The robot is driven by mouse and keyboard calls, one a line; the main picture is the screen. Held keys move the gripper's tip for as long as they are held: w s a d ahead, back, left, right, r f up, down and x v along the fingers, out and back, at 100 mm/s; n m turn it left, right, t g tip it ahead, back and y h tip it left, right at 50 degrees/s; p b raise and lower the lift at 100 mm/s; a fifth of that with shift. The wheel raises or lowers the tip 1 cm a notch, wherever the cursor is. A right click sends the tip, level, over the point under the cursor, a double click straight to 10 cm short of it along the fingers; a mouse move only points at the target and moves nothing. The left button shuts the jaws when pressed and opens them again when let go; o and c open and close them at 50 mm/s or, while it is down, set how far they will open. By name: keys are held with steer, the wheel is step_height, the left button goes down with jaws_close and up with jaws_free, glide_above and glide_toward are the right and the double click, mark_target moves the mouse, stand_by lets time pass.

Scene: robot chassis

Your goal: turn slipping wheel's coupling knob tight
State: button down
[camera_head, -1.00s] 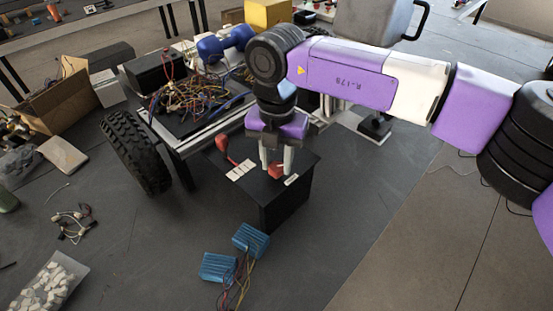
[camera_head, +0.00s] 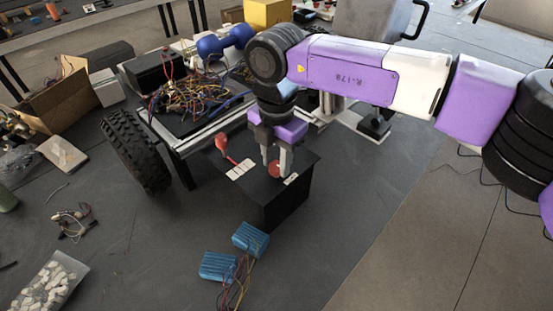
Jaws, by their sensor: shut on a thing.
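My gripper (camera_head: 277,168) points down over the black box (camera_head: 285,205) at the near end of the chassis. Its fingers are shut on a red knob (camera_head: 273,170) on the box's top, near a small white label (camera_head: 291,179). The fingers hide part of this knob. A second red knob or lever (camera_head: 221,142) stands tilted at the left of the box top, beside another white label (camera_head: 240,170), and is untouched. A black treaded wheel (camera_head: 136,150) stands at the chassis's left side.
Tangled wires (camera_head: 187,100) lie on the chassis (camera_head: 200,137) behind the box. A blue dumbbell-shaped object (camera_head: 226,42) is farther back. Two blue blocks (camera_head: 235,252) with wires lie in front of the box. A bag of pale pieces (camera_head: 48,285) lies at front left. The floor to the right is clear.

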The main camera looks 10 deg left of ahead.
mark_target(277, 165)
steer(key=shift+w+r, duration=0.1)
steer(key=c, duration=1)
jaws_free()
step_height(277, 165, up, 8)
steer(key=shift+f+b, duration=0.15)
steer(key=shift+b, duration=0.45)
